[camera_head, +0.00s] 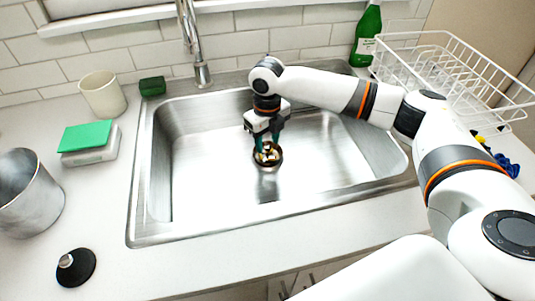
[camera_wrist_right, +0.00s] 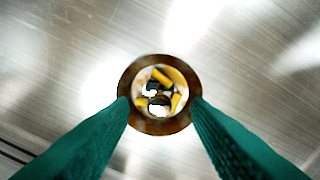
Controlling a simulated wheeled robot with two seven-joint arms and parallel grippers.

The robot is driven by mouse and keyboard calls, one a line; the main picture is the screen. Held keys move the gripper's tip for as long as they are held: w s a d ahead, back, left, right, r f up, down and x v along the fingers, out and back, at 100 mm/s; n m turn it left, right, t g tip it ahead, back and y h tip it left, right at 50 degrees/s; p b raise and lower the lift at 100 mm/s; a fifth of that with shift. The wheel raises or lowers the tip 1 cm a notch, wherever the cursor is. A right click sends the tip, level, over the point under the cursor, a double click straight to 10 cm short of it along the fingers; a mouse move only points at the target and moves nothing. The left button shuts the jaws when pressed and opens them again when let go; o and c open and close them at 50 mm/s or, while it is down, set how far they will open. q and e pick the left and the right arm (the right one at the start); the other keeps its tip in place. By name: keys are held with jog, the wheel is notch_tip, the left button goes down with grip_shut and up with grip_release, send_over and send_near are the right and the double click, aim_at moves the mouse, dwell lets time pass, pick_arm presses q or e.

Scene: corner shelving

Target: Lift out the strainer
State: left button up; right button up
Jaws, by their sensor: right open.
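The strainer (camera_head: 267,155) sits in the drain opening in the floor of the steel sink (camera_head: 215,185). In the right wrist view the strainer (camera_wrist_right: 160,90) shows as a bright round basket inside a brownish ring, with yellow bits and dark gaps in it. My right gripper (camera_head: 267,148) points straight down over the strainer. Its two green fingers are apart, one on each side of the ring in the right wrist view (camera_wrist_right: 160,105). I cannot tell whether the fingertips touch the ring. My left gripper is not in view.
A tall faucet (camera_head: 190,40) stands behind the sink. A white wire rack (camera_head: 445,75) and a green bottle (camera_head: 367,35) are at the back right. On the left counter are a grey metal bin (camera_head: 28,195), a beige cup (camera_head: 103,95), a green sponge (camera_head: 85,136) and a black stopper (camera_head: 76,268).

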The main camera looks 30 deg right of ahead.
aim_at(268, 152)
jog(key=shift+f, duration=1.35)
grip_shut()
jog(key=shift+r, duration=0.15)
